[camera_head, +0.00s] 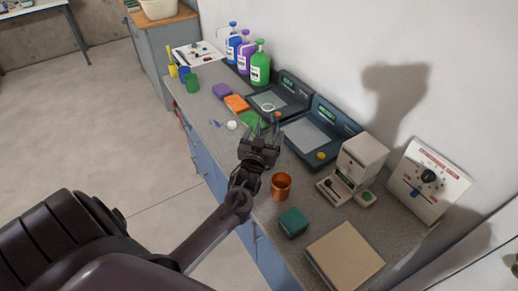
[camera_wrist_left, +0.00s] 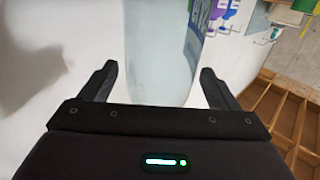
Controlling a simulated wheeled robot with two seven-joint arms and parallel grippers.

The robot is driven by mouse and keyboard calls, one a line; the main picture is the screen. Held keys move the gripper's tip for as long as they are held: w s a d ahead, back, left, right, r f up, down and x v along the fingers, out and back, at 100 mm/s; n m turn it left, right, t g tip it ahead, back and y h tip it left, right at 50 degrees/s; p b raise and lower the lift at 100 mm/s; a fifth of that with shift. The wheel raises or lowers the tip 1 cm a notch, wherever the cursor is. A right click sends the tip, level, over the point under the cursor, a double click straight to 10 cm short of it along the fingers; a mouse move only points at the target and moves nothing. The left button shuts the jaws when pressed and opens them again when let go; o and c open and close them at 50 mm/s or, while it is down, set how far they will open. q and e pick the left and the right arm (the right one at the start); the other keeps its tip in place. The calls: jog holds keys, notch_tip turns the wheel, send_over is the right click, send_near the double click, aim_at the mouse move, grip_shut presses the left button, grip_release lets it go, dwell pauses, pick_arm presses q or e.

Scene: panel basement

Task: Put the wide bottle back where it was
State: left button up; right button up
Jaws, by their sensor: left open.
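A wide, clear, pale-blue vessel, seemingly the wide bottle (camera_wrist_left: 163,50), stands between the spread fingers of my left gripper (camera_wrist_left: 158,85) in the left wrist view. The fingers are open, with a gap visible on each side of it. In the head view my left gripper (camera_head: 270,128) is over the counter, by the front edge of the left scale (camera_head: 292,99). A pale round rim (camera_head: 268,107) shows just beyond the fingertips; the rest of that clear object is hard to make out. My right gripper is not in view.
Blue, purple and green bottles (camera_head: 260,68) stand by the wall. Coloured blocks (camera_head: 237,103) lie left of the gripper. A second scale (camera_head: 318,133), a copper cup (camera_head: 281,186), a teal box (camera_head: 293,222) and a beige instrument (camera_head: 360,162) are to the right.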

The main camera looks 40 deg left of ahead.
pick_arm(q)
jog(key=b+v, duration=0.2)
jog(key=v, duration=0.8)
jog(key=shift+r, duration=0.1)
jog(key=s+d+f+m+g+h, duration=0.3)
jog(key=s+d+f+g+h, duration=0.15)
jog(key=s+d+g, duration=0.35)
jog(key=s+d+r+m+g+h, duration=0.1)
jog(key=s+d+m+g+h, duration=0.15)
jog(key=s+d+g, duration=0.55)
notch_tip(320, 180, down, 29)
jog(key=s+a+t+b, duration=0.1)
jog(key=s+a+b, duration=0.1)
jog(key=s, duration=0.1)
jog(key=s+a+f, duration=0.2)
jog(key=s+f, duration=0.8)
jog(key=f, duration=0.1)
jog(key=s+a+f+g+b, duration=0.1)
jog(key=s+f, duration=0.9)
jog(key=f, duration=0.1)
jog(key=shift+s+a+m+y, duration=0.2)
jog(key=shift+a+m+y, duration=0.15)
jog(key=shift+m+y, duration=0.1)
